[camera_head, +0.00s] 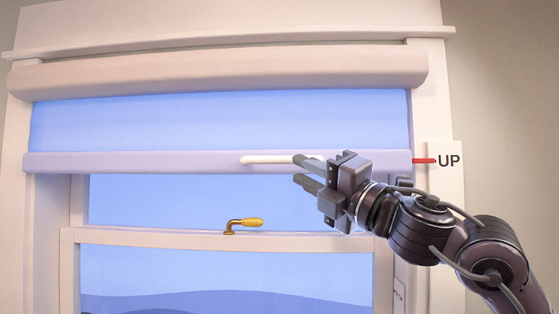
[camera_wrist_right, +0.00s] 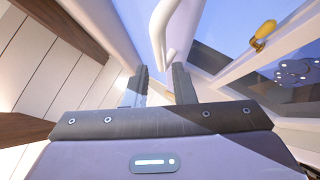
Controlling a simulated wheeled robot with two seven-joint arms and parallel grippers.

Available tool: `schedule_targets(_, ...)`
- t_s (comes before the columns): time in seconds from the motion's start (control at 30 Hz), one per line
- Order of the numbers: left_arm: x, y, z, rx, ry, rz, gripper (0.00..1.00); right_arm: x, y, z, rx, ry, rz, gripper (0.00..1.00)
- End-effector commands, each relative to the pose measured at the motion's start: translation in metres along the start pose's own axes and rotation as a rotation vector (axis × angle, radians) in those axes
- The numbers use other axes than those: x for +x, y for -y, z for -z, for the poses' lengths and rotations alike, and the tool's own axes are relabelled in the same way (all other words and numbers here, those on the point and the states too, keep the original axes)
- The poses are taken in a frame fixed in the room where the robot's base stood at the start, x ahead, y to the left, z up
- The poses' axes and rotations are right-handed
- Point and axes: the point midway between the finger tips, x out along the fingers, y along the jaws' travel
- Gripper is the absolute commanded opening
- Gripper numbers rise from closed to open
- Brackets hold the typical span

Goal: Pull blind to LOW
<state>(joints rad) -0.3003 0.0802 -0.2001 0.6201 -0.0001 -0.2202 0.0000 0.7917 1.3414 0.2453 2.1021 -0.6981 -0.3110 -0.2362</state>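The blind (camera_head: 220,122) hangs from a cream roller housing across the upper window, its fabric bluish. Its pale bottom bar (camera_head: 130,162) carries a white handle (camera_head: 262,160). A red pointer (camera_head: 424,161) at the bar's right end is level with the UP label (camera_head: 449,161). My right gripper (camera_head: 302,172) is open in front of the handle's right part and hides some of it. In the right wrist view, the white handle (camera_wrist_right: 160,32) shows just past the open fingertips (camera_wrist_right: 159,70). Contact cannot be told. My left gripper is out of view.
A brass window latch (camera_head: 244,224) sits on the sash rail below the blind; it also shows in the right wrist view (camera_wrist_right: 263,36). The pale window frame (camera_head: 400,262) stands behind my right arm. The area below the bar at left is clear.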

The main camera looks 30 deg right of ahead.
Motion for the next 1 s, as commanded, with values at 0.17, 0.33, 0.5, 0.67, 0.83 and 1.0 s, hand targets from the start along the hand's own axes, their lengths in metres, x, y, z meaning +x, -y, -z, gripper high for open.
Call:
schedule_targets(0.17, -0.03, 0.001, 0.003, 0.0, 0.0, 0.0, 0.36, 0.027, -0.006, -0.003, 0.007, -0.001, 0.002, 0.23)
schedule_targets(0.33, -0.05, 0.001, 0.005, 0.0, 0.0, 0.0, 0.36, 0.05, -0.005, -0.003, 0.008, 0.0, 0.001, 0.23)
schedule_targets(0.5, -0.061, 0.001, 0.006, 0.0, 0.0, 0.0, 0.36, 0.066, -0.002, -0.002, 0.007, 0.002, 0.001, 0.23)
schedule_targets(0.67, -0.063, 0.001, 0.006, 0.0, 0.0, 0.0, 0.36, 0.071, 0.0, -0.001, 0.006, 0.002, 0.001, 0.23)
schedule_targets(0.83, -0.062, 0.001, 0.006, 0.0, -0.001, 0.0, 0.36, 0.07, 0.001, 0.0, 0.005, 0.002, 0.001, 0.23)
schedule_targets(1.0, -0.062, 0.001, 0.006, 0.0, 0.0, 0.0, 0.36, 0.07, 0.001, 0.0, 0.005, 0.002, 0.001, 0.09)
